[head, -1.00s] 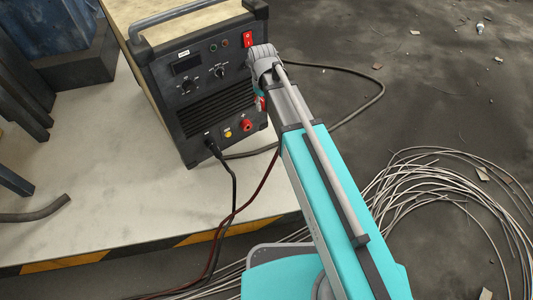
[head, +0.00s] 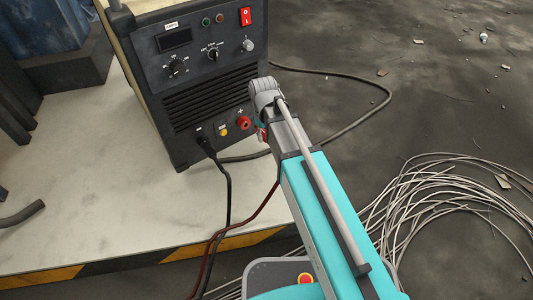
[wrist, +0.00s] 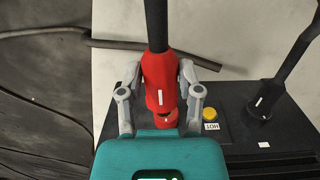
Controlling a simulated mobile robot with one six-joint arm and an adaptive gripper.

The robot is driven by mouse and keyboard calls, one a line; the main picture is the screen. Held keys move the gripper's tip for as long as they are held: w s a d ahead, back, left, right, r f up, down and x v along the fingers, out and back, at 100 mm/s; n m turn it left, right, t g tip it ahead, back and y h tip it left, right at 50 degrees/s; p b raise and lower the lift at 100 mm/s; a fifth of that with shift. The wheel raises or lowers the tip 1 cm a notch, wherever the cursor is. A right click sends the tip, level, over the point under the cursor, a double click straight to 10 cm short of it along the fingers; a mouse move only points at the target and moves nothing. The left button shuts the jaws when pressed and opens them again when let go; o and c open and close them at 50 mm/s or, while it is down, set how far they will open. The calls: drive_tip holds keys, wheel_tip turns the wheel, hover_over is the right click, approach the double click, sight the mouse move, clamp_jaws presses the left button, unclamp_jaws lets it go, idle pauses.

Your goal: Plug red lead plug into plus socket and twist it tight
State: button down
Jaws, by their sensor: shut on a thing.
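The red lead plug (wrist: 158,88) is held between the fingers of my gripper (wrist: 160,100) in the wrist view, its black cable end pointing up in the picture. The red plus socket (head: 243,122) is at the lower right of the welding machine's front (head: 205,90). In the head view the plug (head: 262,135) shows only partly beside my wrist, just right of the socket, with a small gap in the picture. In the wrist view the socket (wrist: 173,117) shows partly behind the plug's lower end. I cannot tell the depth between them. My wrist hides most of the gripper in the head view.
A black plug (head: 203,138) sits in the other socket, its cable hanging down. A yellow HOT indicator (head: 223,131) lies between the sockets. A dark cable (head: 385,90) loops on the floor at right. Coiled wire (head: 440,200) lies at lower right.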

drive_tip(key=shift+s+f+b, duration=0.2)
drive_tip(key=shift+f+b, duration=0.7)
drive_tip(key=shift+f, duration=0.3)
drive_tip(key=shift+s+f+b, duration=0.15)
drive_tip(key=shift+f+b, duration=0.7)
drive_tip(key=shift+f, duration=0.3)
drive_tip(key=shift+w+a, duration=0.5)
drive_tip(key=shift+w, duration=0.25)
drive_tip(key=shift+w+a, duration=0.55)
drive_tip(key=shift+w, duration=0.25)
drive_tip(key=shift+w+a, duration=0.5)
drive_tip(key=shift+w, duration=0.25)
drive_tip(key=shift+w+a, duration=0.5)
drive_tip(key=shift+w, duration=0.25)
drive_tip(key=shift+w+a, duration=0.5)
drive_tip(key=shift+w, duration=0.25)
drive_tip(key=g+y+b, duration=0.1)
drive_tip(key=g+y, duration=0.1)
drive_tip(key=y, duration=0.1)
drive_tip(key=g+y+b, duration=0.1)
drive_tip(key=shift+w+d+f+y+b, duration=0.15)
drive_tip(key=shift+d+y+b, duration=0.15)
drive_tip(key=shift+y, duration=0.1)
drive_tip(key=shift+g+y+b, duration=1.2)
drive_tip(key=shift+y+b, duration=0.3)
drive_tip(key=shift+b, duration=0.3)
